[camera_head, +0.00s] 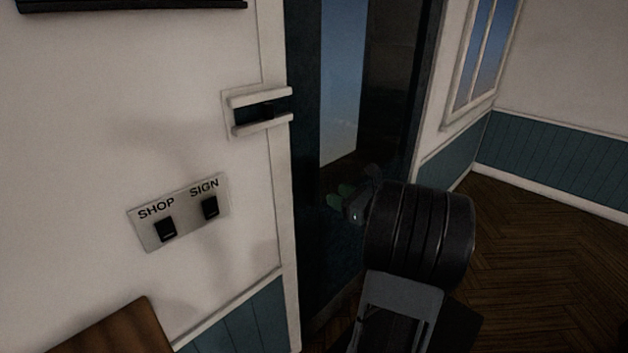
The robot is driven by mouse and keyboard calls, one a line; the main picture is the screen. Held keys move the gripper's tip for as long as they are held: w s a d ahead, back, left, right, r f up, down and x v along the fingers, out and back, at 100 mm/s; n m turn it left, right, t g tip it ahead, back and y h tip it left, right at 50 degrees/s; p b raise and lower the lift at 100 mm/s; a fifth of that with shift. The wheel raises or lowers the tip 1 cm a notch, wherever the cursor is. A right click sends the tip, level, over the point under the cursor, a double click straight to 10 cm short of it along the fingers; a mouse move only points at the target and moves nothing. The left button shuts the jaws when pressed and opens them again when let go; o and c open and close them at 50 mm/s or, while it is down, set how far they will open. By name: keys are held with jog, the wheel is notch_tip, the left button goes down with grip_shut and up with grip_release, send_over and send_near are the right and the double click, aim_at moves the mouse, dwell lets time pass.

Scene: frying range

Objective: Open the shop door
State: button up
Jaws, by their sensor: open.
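The shop door (310,140) is a dark blue, tall door with a glass pane (342,80), in the middle of the head view. I cannot tell for certain whether it is fully shut. At its left edge, a white bracket (262,128) with two horizontal bars sits on the wall and frame, with a dark piece (258,111) between the bars. My gripper (341,196) has green fingertips and is open and empty. It is in front of the door's lower part, below and right of the bracket. My dark wrist hides part of the door behind it.
A wall plate (182,213) marked SHOP and SIGN has two black switches, left of the door. A brown wooden surface (115,330) is at the lower left. A window (480,55) is on the right wall. The wood floor (530,250) at right looks clear.

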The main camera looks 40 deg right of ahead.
aim_at(315, 175)
jog(key=shift+m+t+h, duration=0.6)
jog(key=shift+m, duration=0.3)
jog(key=w, duration=0.4)
jog(key=w+p, duration=0.1)
jog(key=w, duration=0.3)
jog(key=w+p, duration=0.1)
jog(key=w, duration=0.4)
jog(key=shift+d, duration=0.25)
jog(key=shift+s, duration=0.1)
grip_shut()
